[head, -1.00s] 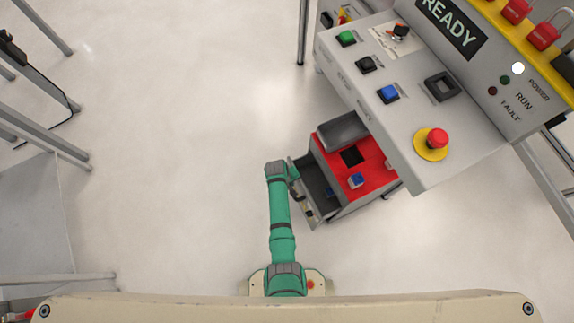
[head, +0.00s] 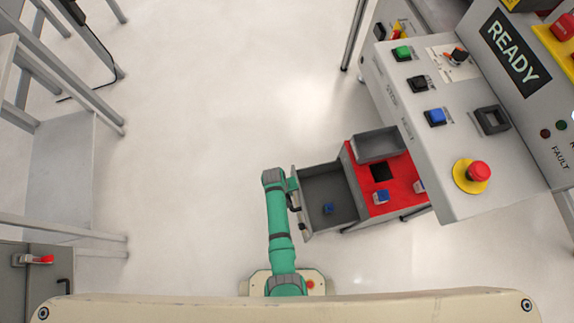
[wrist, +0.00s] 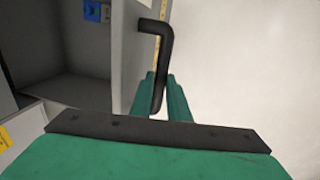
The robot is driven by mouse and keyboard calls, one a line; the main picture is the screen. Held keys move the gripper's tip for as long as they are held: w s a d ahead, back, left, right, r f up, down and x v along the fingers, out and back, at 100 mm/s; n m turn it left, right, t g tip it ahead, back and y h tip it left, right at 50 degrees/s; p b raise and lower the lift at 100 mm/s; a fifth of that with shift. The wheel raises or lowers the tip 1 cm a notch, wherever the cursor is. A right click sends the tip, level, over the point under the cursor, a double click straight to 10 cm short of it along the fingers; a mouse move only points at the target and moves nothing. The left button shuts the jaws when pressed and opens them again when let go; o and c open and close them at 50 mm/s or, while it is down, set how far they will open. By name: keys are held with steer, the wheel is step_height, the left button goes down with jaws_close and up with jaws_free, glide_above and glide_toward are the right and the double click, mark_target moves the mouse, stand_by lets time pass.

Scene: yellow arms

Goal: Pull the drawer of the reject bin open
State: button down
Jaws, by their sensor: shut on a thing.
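The reject bin (head: 408,165) has a red top with a dark square opening and stands under the control panel's edge. Its grey drawer (head: 325,172) sticks well out to the left, and a small blue block (head: 328,208) lies inside it. The drawer's black bar handle (head: 294,202) is on the drawer's left front face. My gripper is shut on this handle; in the wrist view the green fingers (wrist: 170,98) are on either side of the black handle (wrist: 157,45). In the head view the fingertips are largely hidden by my green arm.
A grey control panel (head: 455,130) with buttons and a red emergency stop (head: 478,171) overhangs the bin. Another blue block (head: 381,197) sits on the red top. A grey cabinet and metal frames stand at the left. The floor (head: 215,130) left of the drawer is clear.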

steer(key=shift+w, duration=0.1)
steer(key=c, duration=1.7)
jaws_free()
steer(key=r, duration=0.3)
steer(key=a+r, duration=0.1)
steer(key=r, duration=0.3)
steer(key=a+r, duration=0.1)
steer(key=r, duration=0.2)
steer(key=shift+s+r, duration=0.25)
steer(key=shift+r, duration=0.05)
steer(key=shift+w, duration=0.1)
steer(key=shift+d, duration=0.15)
